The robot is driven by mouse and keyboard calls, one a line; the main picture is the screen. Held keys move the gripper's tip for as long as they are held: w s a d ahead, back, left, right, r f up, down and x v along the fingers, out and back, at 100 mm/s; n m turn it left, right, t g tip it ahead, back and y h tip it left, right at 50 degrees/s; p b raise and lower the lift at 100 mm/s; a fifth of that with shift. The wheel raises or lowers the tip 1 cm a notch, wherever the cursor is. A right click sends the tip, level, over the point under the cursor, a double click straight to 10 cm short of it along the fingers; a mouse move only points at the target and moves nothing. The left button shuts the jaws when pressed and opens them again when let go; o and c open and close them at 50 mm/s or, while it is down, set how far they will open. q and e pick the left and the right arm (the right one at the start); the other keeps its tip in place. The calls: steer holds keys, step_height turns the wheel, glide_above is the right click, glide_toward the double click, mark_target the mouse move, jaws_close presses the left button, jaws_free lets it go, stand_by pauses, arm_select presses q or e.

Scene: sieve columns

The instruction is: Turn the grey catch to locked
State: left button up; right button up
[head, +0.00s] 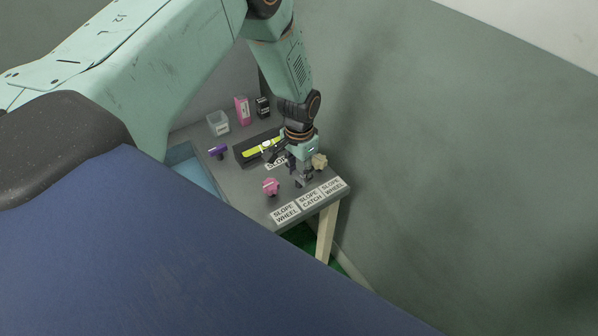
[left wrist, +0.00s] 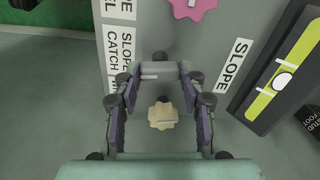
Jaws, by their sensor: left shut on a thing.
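My left gripper (head: 302,179) reaches down to the grey tabletop, between a pink wheel and a beige wheel. In the left wrist view its two fingers (left wrist: 160,76) are closed on the ends of the grey catch (left wrist: 160,69), a short bar lying across the gap between them. The fingers and the gripper body hide most of the catch in the head view. I cannot tell whether it stands at locked. A "SLOPE CATCH" label (head: 312,200) lies at the table edge in front of it. My right gripper is not in view.
The pink wheel (head: 271,187) and the beige wheel (head: 320,161) stand close on either side. Behind are a black-framed yellow-green level (head: 248,152), a purple item (head: 218,152), a clear box (head: 218,123) and a pink box (head: 242,110). A wall rises at the right.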

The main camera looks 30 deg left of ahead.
mark_target(299, 175)
arm_select(q)
steer(key=shift+s+f+m, duration=0.1)
steer(key=shift+m, duration=0.8)
steer(key=o, duration=1.1)
steer(key=shift+o, duration=0.2)
step_height(299, 175, up, 12)
